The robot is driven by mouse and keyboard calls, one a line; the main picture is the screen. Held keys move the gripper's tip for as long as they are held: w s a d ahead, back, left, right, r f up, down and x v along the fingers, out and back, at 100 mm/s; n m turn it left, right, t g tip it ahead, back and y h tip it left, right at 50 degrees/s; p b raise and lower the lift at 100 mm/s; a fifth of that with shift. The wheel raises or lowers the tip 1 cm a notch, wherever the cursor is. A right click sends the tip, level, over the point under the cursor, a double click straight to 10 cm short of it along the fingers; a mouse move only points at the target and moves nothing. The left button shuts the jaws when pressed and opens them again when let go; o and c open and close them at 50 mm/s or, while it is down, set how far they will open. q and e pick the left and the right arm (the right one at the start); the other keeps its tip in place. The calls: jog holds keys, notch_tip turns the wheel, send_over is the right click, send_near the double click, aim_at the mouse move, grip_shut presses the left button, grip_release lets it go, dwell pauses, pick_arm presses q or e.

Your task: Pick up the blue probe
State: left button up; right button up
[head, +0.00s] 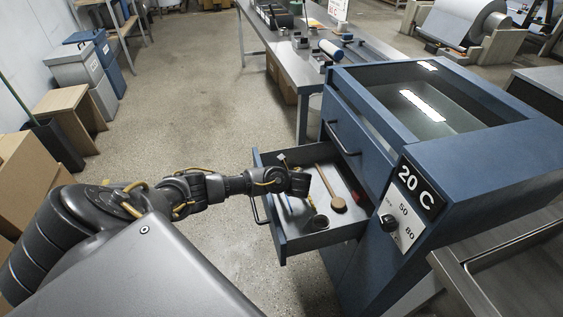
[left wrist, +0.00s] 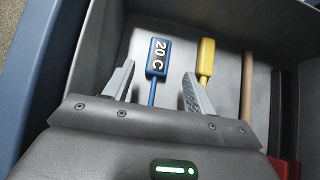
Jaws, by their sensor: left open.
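The blue probe (left wrist: 158,56), with a "20 C" label on its flat head, lies in the open drawer (left wrist: 112,40). In the left wrist view its thin blue shaft runs down between the fingers of my left gripper (left wrist: 158,69). The gripper is open, with one finger on each side of the probe, and nothing is clamped. Whether the fingers touch the probe I cannot tell. In the head view my left gripper (head: 299,184) is over the drawer (head: 283,248) and hides part of its contents. My right gripper is not in view.
A yellow probe (left wrist: 206,56) lies just right of the right finger, with a wooden handle (left wrist: 247,90) beyond it. The drawer walls surround these tools. Open floor lies left.

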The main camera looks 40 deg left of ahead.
pick_arm(q)
jog(key=x, duration=0.2)
jog(key=shift+w+a+f, duration=0.1)
jog(key=shift+a+f, duration=0.1)
jog(key=shift+a, duration=0.2)
jog(key=shift+w+a+f+b, duration=0.3)
jog(key=shift+f+b, duration=0.05)
jog(key=shift+f, duration=0.1)
jog(key=shift+w+a+f, duration=0.2)
jog(key=shift+a+f, duration=0.1)
jog(key=c, duration=1)
pick_arm(e)
jog(key=shift+w+a, duration=0.3)
jog(key=shift+w, duration=0.3)
jog(key=shift+w+a, duration=0.25)
jog(key=shift+w, duration=0.35)
pick_arm(q)
jog(key=shift+r, duration=0.1)
